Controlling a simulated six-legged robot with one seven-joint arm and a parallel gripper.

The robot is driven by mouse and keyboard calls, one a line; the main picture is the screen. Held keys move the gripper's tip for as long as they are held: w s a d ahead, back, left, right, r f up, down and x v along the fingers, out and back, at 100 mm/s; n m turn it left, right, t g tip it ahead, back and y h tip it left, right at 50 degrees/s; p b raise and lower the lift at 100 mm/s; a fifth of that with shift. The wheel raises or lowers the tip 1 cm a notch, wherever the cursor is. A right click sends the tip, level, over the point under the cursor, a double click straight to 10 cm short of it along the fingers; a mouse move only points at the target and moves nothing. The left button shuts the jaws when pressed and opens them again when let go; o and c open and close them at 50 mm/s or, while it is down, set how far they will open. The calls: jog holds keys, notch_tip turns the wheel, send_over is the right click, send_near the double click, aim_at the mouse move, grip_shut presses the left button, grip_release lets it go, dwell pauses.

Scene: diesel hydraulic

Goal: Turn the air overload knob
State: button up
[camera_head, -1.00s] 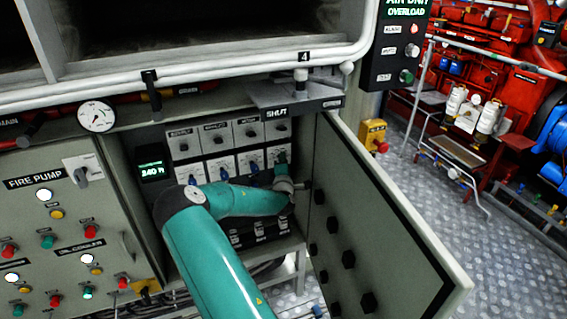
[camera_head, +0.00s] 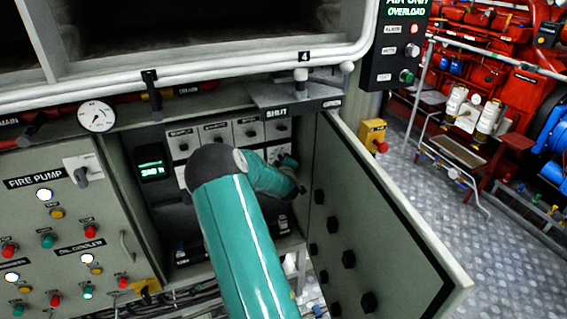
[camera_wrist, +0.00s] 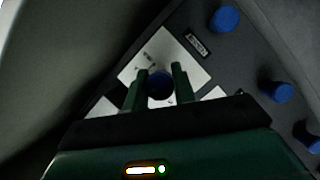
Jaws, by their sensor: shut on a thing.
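In the wrist view a dark blue knob (camera_wrist: 158,86) sits on a white plate (camera_wrist: 158,55) with small dark print that I cannot read. My gripper (camera_wrist: 160,82) is closed around this knob, one finger on each side. In the head view my teal arm reaches into the open grey cabinet at its right side and hides the fingertips and most of the lower knobs. A sign reading AIR UNIT OVERLOAD (camera_head: 405,10) tops a black box with several buttons, at the upper right outside the cabinet.
The open cabinet door (camera_head: 375,220) stands close to the right of my arm. A shelf marked SHUT (camera_head: 280,107) overhangs the panel. More blue knobs lie to the right in the wrist view, one at the top (camera_wrist: 223,18).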

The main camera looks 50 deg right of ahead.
dwell(0.3)
jog(key=o, duration=1)
jog(key=v, duration=1.3)
jog(key=shift+s+a+r, duration=0.15)
jog(key=shift+s+a, duration=0.05)
jog(key=shift+s, duration=0.1)
